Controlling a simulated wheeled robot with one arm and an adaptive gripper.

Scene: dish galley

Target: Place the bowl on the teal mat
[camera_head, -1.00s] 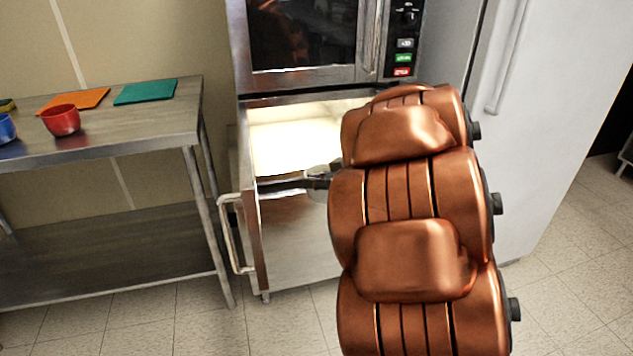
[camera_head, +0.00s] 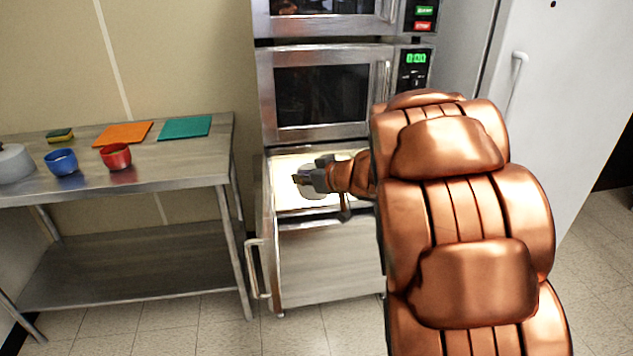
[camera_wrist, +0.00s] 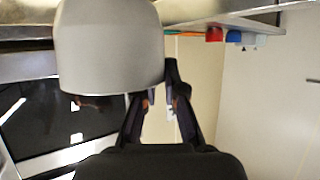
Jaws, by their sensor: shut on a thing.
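The head view shows only part of the bowl beneath the gripper. The teal mat (camera_head: 186,127) lies flat and bare at the right end of the steel table, left of and apart from my gripper.
The steel table (camera_head: 190,170) also bears an orange mat (camera_head: 123,134), a red bowl (camera_head: 116,156), a blue bowl (camera_head: 61,162), a sponge (camera_head: 60,135) and a grey pot (camera_head: 14,163).

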